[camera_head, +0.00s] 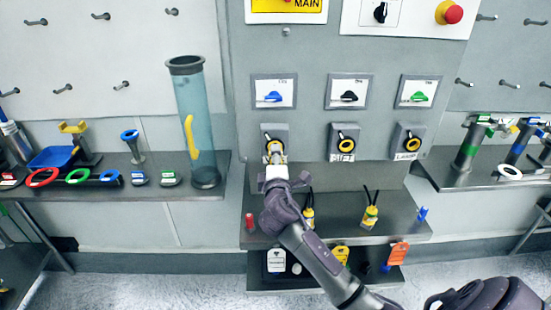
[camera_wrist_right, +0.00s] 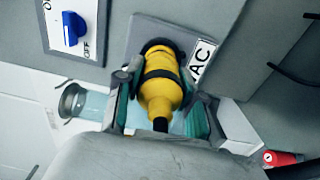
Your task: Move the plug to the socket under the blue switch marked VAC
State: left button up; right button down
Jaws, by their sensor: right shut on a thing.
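The yellow plug (camera_wrist_right: 160,92) with black bands is between the fingers of my right gripper (camera_head: 274,158), which is shut on it. The plug's front end is at the dark opening of the left socket plate (camera_wrist_right: 140,32); I cannot tell how deep it sits. A label (camera_wrist_right: 199,62) reading "AC", its first part hidden, is beside the plug. The blue switch (camera_head: 273,97) is directly above this socket in the head view; it also shows in the wrist view (camera_wrist_right: 74,28). My left gripper is not in view.
The middle socket (camera_head: 344,140) and right socket (camera_head: 409,141) are to the right, under the black and green switches. Two more yellow plugs (camera_head: 370,216) with black cords stand on the shelf below. A tall blue tube (camera_head: 190,110) stands left of the panel.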

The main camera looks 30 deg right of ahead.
jog(key=shift+x, duration=0.95)
dwell(0.5)
jog(key=c, duration=0.6)
grip_release()
jog(key=shift+s, duration=0.1)
jog(key=v, duration=1.2)
jog(key=a+f+g+y, duration=0.3)
jog(key=f+g+y, duration=0.1)
jog(key=f, duration=2.1)
jog(key=s+a+f+m+g+y+b, duration=0.15)
jog(key=s+f, duration=0.25)
jog(key=f, duration=0.4)
jog(key=s+a+f+g+y, duration=0.1)
jog(key=s+f+g, duration=0.1)
jog(key=s+f, duration=0.5)
jog(key=s+a+f+m+g+y, duration=0.2)
jog(key=s+a+f+m+g, duration=0.1)
jog(key=s+f, duration=1.05)
jog(key=s+f+m+g, duration=0.1)
jog(key=s+f, duration=0.2)
jog(key=s, duration=0.3)
jog(key=s+f+m+g, duration=0.1)
jog(key=s+f+m, duration=0.1)
jog(key=s+f, duration=0.2)
jog(key=s+a+f+m+g, duration=0.1)
jog(key=s+f+m+g, duration=0.1)
jog(key=s, duration=0.8)
jog(key=shift+s+f+y, duration=0.25)
jog(key=shift+f+y, duration=0.1)
jog(key=shift+f, duration=0.35)
